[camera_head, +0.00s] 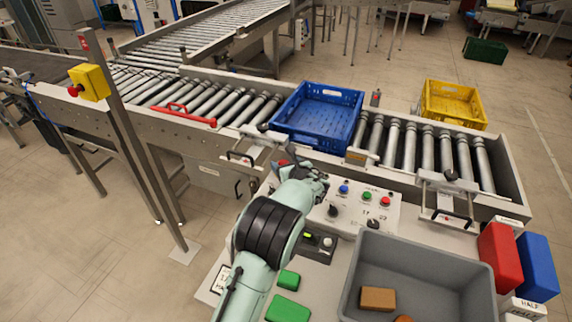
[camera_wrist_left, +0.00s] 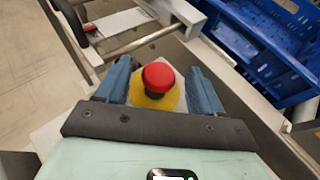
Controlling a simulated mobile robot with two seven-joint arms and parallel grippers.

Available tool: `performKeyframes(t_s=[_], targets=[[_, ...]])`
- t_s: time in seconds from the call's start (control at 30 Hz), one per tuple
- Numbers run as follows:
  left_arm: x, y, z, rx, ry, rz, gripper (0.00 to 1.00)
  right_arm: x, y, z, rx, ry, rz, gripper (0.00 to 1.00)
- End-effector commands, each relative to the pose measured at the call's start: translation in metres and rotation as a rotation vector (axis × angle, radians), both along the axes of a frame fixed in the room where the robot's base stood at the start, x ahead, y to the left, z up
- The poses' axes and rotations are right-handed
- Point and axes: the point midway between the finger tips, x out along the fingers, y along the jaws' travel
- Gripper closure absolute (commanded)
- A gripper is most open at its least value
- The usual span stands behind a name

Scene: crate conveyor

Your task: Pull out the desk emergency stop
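The desk emergency stop (camera_wrist_left: 158,76) is a red mushroom button on a yellow round base, seen in the middle of the left wrist view. My left gripper (camera_wrist_left: 158,84) is open, with one blue finger on each side of the button. Small gaps show between the fingers and the red cap. In the head view my left gripper (camera_head: 302,172) is over the rear left of the control desk (camera_head: 383,215) and hides most of the stop; a bit of red shows beside it. My right gripper is not in view.
A blue crate (camera_head: 318,140) sits on the roller conveyor just behind the desk. Another red stop button on a yellow box (camera_head: 90,82) is on a post at left. A grey bin (camera_head: 425,246) with blocks stands on the desk's right. Green blocks (camera_head: 287,307) lie near my arm.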

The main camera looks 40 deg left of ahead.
Motion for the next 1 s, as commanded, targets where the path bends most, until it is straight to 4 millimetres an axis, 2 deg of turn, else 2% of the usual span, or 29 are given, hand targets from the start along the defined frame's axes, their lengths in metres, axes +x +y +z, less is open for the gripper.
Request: performKeyframes(t_s=[0.27, 0.7, 0.83, 1.0], targets=[[-0.003, -0.007, 0.004, -0.001, -0.001, -0.001, 0.33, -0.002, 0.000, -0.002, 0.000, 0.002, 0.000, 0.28], [-0.042, -0.083, 0.038, -0.002, -0.003, -0.003, 0.33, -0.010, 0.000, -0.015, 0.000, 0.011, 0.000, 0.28], [-0.051, -0.099, 0.046, -0.001, -0.002, -0.002, 0.33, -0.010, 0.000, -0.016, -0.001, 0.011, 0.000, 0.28], [-0.056, -0.109, 0.051, -0.001, -0.001, -0.001, 0.33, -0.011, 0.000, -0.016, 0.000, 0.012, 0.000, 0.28]])
